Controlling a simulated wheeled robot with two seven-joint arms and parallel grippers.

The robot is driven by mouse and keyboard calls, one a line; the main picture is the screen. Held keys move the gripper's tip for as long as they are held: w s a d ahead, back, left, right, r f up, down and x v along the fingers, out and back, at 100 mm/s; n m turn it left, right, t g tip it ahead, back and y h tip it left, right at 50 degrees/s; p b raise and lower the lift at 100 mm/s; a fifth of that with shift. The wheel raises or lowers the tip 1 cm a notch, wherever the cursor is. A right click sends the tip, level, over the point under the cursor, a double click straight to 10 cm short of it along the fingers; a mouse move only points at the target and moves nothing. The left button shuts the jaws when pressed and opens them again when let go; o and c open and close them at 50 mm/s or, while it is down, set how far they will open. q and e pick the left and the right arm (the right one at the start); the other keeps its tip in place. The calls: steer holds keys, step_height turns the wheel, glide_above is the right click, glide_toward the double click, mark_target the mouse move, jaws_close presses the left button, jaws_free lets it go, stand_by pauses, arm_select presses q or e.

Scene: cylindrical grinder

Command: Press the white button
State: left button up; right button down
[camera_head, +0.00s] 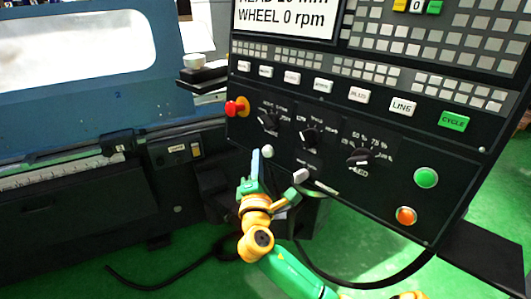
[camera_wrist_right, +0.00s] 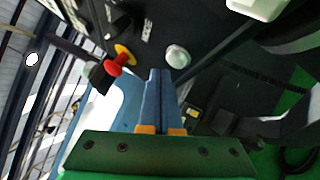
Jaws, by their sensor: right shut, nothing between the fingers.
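The white button (camera_head: 267,151) is a small round cap low on the left part of the black control panel (camera_head: 330,190), below the leftmost rotary knob. It also shows in the right wrist view (camera_wrist_right: 178,56), just beyond and to the right of my fingertips. My right gripper (camera_head: 256,154) is shut and empty, its blue fingers pointing up beside the button's left side. In the right wrist view the shut fingers (camera_wrist_right: 160,72) end close to the button. A gap shows there, but I cannot tell its depth. My left gripper is not in view.
A red emergency stop (camera_head: 236,107) sits on the panel's left edge. Rotary knobs (camera_head: 310,137), a pale block-shaped control (camera_head: 300,175), a green button (camera_head: 426,177) and an orange button (camera_head: 406,215) are also on the panel. The blue machine (camera_head: 80,110) stands at left.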

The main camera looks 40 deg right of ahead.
steer(key=shift+d, duration=0.1)
stand_by(0.7)
steer(key=shift+d+f, duration=0.1)
steer(key=shift+d, duration=0.25)
steer(key=shift+w+d, duration=0.15)
steer(key=shift+d, duration=0.25)
stand_by(0.6)
steer(key=shift+a, duration=0.8)
steer(key=shift+s+a+r+p, duration=0.15)
steer(key=shift+s+a+r, duration=0.05)
steer(key=shift+a, duration=0.6)
steer(key=shift+s+a+r+p, duration=0.15)
steer(key=shift+a+p, duration=0.05)
steer(key=shift+a, duration=0.65)
steer(key=shift+s+a+r+p, duration=0.15)
steer(key=shift+s+a+r, duration=0.05)
steer(key=shift+a, duration=0.6)
steer(key=shift+f, duration=0.1)
